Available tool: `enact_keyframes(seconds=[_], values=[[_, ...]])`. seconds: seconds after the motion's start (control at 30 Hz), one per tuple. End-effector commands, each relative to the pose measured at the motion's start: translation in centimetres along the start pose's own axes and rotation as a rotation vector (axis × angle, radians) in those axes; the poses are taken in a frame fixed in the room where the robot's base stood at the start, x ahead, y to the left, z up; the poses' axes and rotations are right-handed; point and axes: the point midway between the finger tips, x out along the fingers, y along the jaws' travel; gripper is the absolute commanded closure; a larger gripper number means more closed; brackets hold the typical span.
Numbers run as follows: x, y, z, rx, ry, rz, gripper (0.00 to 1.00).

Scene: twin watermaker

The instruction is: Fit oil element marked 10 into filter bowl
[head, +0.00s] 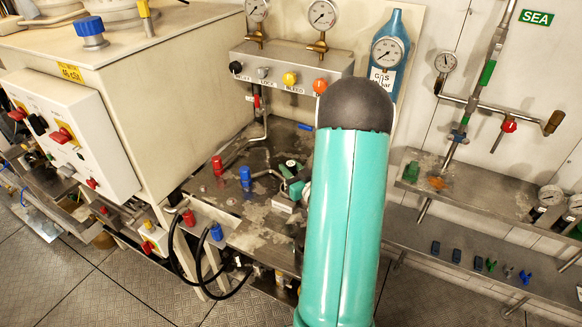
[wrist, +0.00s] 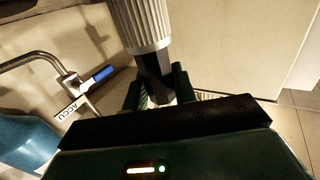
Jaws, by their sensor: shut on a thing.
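In the wrist view, my gripper (wrist: 156,90) is shut on the dark end piece of a pale, ribbed cylinder, which looks like the oil element (wrist: 147,24). The green fingers stand on either side of that dark piece. The ribbed body extends away from the fingers and runs out of the top of the picture. No number 10 is readable on it. In the head view, my own arm hides the gripper and the element. I cannot make out the filter bowl in either view.
A blue-handled valve (wrist: 98,75) beside an ACCU label is left of the fingers in the wrist view. The head view shows a gauge panel (head: 290,68), a blue gas bottle (head: 396,28), a white switch box (head: 70,130) and a right-hand shelf (head: 480,190).

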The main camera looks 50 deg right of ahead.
Motion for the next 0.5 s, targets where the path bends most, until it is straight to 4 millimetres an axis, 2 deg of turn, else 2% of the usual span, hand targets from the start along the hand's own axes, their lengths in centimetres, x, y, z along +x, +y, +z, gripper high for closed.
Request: enact_keyframes(seconds=[0.5], values=[[0.0,0.0,1.2,0.0,0.0,0.0,0.89]])
